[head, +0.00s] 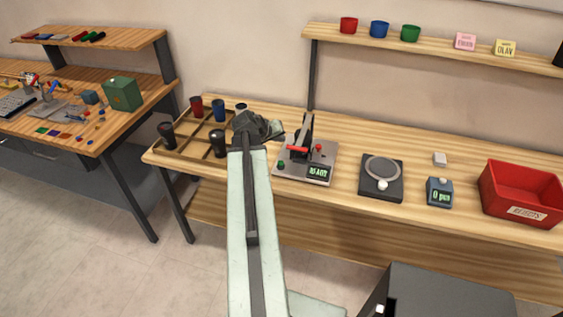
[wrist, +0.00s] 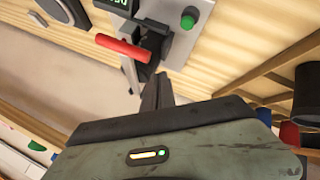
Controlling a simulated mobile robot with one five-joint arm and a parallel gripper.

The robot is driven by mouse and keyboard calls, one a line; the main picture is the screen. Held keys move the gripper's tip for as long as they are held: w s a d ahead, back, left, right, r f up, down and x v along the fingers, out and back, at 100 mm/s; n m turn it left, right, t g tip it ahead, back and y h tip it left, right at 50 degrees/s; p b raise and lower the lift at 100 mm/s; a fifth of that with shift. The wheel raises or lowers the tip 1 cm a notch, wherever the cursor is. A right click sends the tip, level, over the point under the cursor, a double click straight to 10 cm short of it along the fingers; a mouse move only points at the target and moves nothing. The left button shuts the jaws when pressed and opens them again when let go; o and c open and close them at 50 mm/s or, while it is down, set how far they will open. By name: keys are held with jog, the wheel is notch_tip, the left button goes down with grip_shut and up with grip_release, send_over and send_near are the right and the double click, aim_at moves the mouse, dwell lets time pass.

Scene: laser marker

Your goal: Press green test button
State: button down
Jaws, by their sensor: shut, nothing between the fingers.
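The laser marker (head: 300,174) stands on the long wooden bench, with a grey base plate, a dark upright and a display (head: 318,171) that appears to read READY. Its green button (head: 281,163) is on the left of the base plate in the head view. In the wrist view the green button (wrist: 187,22) is at the top, right of the red handle (wrist: 122,48). My gripper (head: 276,129) is shut and empty, above and left of the marker in the head view. Its fingers (wrist: 158,88) point toward the marker in the wrist view, apart from the button.
A wooden rack (head: 167,150) with several dark, red and blue cups stands left of my arm. Right of the marker are a dark plate with a ring (head: 381,190), a small display box (head: 439,192) and a red bin (head: 519,190). A shelf (head: 430,48) hangs above.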

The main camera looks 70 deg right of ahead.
aim_at(279, 163)
jog(key=shift+f, duration=0.1)
notch_tip(279, 163, down, 9)
jog(key=b, duration=0.9)
dwell(1.5)
jog(key=shift+f+b, duration=0.25)
jog(key=shift+b, duration=0.05)
jog(key=shift+f+b, duration=0.55)
dwell(0.7)
jog(key=shift+r, duration=0.15)
jog(key=shift+r+p, duration=0.85)
jog(key=shift+p, duration=0.15)
